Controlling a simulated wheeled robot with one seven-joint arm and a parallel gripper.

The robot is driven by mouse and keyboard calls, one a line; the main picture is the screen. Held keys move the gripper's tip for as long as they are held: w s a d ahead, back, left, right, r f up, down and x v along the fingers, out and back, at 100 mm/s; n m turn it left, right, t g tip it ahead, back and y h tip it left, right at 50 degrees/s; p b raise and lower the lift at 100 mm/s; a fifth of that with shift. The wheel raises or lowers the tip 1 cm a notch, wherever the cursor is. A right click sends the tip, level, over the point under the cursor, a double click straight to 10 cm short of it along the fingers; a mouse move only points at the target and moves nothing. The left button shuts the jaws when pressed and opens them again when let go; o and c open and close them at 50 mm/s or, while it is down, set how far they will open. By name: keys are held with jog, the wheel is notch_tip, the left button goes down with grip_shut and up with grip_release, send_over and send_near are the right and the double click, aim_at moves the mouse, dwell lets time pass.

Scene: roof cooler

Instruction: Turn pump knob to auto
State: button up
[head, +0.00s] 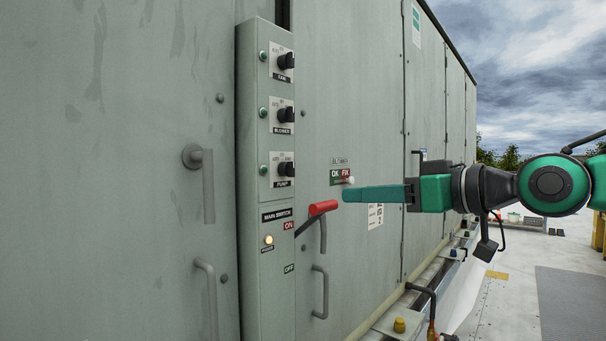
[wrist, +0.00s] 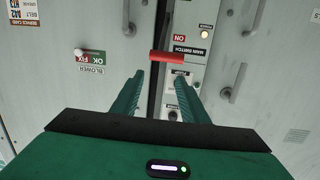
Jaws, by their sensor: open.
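The pump knob (head: 286,169) is a black rotary knob on a pale plate, lowest of three on the narrow grey control box (head: 251,190). Its grip appears turned to the right; the plate's small lettering is hard to read. My gripper (head: 346,194) is open and empty, right of and slightly below the pump knob, with its green fingers pointing left, apart from the knob. In the wrist view the gripper (wrist: 159,75) shows its two fingers spread, and a small dark knob (wrist: 172,115) shows between them; I cannot tell for sure which it is.
A red-handled main switch lever (head: 323,207) sticks out just left of my fingertips, beside ON. The blower knob (head: 286,115) and fan knob (head: 286,61) sit above. Door handles (head: 208,187) line the panels. A white-tipped OK/FIX lever (head: 349,180) is close above my fingers.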

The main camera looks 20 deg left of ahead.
jog(key=n+g+y, duration=0.1)
jog(key=n+y, duration=0.1)
send_near(293, 169)
jog(key=x, duration=0.9)
jog(key=shift+w, duration=0.1)
